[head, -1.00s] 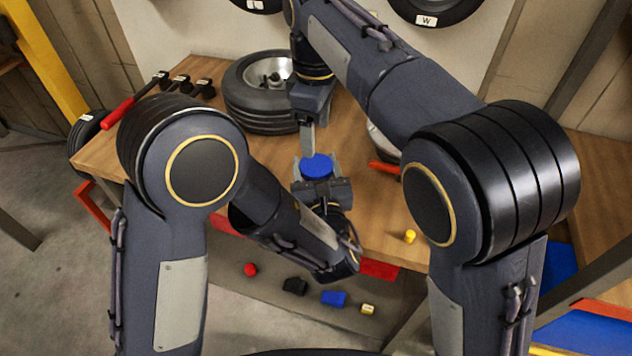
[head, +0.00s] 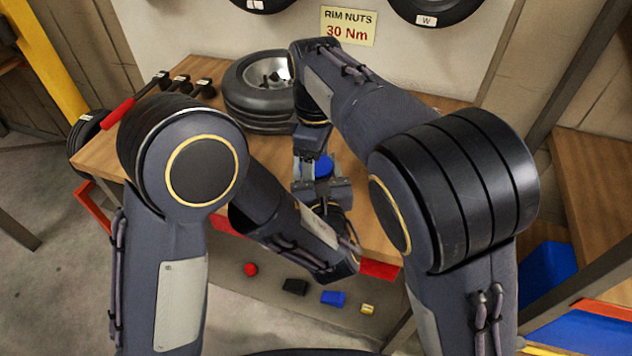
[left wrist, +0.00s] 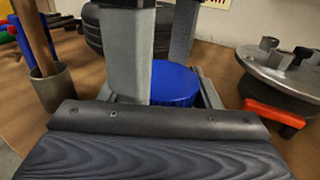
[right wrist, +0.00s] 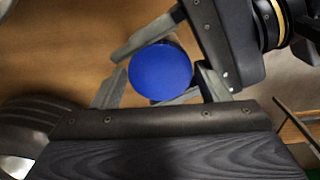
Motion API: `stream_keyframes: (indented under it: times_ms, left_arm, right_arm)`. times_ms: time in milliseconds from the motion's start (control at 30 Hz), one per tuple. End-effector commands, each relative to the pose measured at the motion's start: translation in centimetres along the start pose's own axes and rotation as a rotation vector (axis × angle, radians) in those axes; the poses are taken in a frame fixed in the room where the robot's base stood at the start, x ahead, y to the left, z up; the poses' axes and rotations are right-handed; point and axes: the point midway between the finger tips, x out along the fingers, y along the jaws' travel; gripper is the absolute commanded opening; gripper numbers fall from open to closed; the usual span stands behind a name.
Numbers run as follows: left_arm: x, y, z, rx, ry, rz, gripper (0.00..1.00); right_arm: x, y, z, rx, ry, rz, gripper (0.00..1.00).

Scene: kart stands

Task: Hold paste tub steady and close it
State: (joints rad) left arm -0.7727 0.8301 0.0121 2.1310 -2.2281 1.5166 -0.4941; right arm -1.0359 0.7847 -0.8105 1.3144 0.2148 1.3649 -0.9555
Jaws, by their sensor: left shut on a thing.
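The paste tub shows as a round blue lid (head: 324,166) on the workbench in the head view, partly hidden by my grippers. In the left wrist view the blue lid (left wrist: 173,82) sits between the fingers of my left gripper (left wrist: 160,95), which is shut on the tub. My right gripper (head: 306,168) is above the tub, pointing down. In the right wrist view its fingers (right wrist: 158,86) are apart, one on each side of the blue lid (right wrist: 160,70). I cannot tell whether they touch it or how tightly the lid sits.
A wheel (head: 258,90) lies behind the tub. The left wrist view shows a cup holding sticks (left wrist: 50,85) at left and a metal part with a red handle (left wrist: 275,115) at right.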

Motion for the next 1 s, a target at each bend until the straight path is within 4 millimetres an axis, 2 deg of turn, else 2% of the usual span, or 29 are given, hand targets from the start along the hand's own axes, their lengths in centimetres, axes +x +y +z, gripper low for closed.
stream_keyframes:
  times_ms: [33,267,300,433,733,1000]
  left_arm:
    - [0.0,0.0,0.0,-0.001,0.0,-0.001,0.0]
    - [0.0,0.0,0.0,-0.001,0.0,-0.001,0.0]
    - [0.0,0.0,0.0,-0.001,0.0,-0.001,0.0]
    - [0.0,0.0,0.0,-0.001,0.0,-0.001,0.0]
    - [0.0,0.0,0.0,-0.001,0.0,0.0,0.0]
    - [0.1,0.1,-0.1,0.001,0.002,0.002,0.0]
  right_arm:
    - [0.0,0.0,0.0,0.0,0.0,0.0,0.63]
    - [0.0,0.0,0.0,0.0,0.001,0.0,0.33]
    - [0.0,0.0,0.0,0.0,0.001,0.001,0.62]
    - [-0.1,0.0,0.0,0.0,0.001,0.0,0.79]
    - [-0.4,-0.1,-0.1,-0.001,0.002,-0.003,0.81]
    - [-4.0,-0.1,-0.1,-0.003,0.004,-0.002,0.81]
